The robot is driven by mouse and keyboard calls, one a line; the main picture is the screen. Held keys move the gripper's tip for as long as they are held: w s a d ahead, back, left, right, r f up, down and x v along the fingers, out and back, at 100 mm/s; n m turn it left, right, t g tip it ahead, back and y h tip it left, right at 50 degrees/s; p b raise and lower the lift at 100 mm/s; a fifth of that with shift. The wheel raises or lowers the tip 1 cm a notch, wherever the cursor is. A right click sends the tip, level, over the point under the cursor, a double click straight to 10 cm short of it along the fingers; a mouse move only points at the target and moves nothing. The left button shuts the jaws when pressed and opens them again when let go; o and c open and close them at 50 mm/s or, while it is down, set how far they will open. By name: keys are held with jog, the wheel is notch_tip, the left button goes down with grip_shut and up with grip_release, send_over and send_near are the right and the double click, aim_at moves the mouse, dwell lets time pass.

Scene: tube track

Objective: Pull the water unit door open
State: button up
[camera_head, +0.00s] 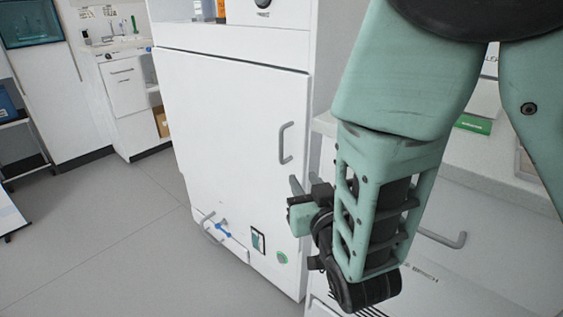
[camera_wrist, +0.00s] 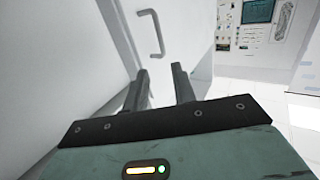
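The water unit door (camera_head: 225,130) is a tall white panel on a white cabinet and looks closed. Its grey vertical bar handle (camera_head: 287,143) is near the door's right edge. In the wrist view the handle (camera_wrist: 152,33) shows at the top, beyond the fingers. My gripper (camera_head: 297,184) is just below the handle, in front of the lower right of the door. In the wrist view my gripper (camera_wrist: 160,82) has its two dark fingers apart with nothing between them. The fingers are not touching the handle. My arm covers part of the cabinet's right side.
A grey counter (camera_head: 480,165) with drawers stands right of the unit, close to my arm; a drawer handle (camera_head: 442,238) sticks out there. A sink cabinet (camera_head: 125,95) stands back left. The floor (camera_head: 95,235) at left is clear.

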aim_at(281, 143)
jog(key=w+a, duration=0.1)
jog(key=w, duration=0.4)
jog(key=w+a, duration=0.1)
jog(key=w, duration=0.5)
jog(key=w+a, duration=0.1)
jog(key=w, duration=0.5)
jog(key=shift+a, duration=0.25)
grip_shut()
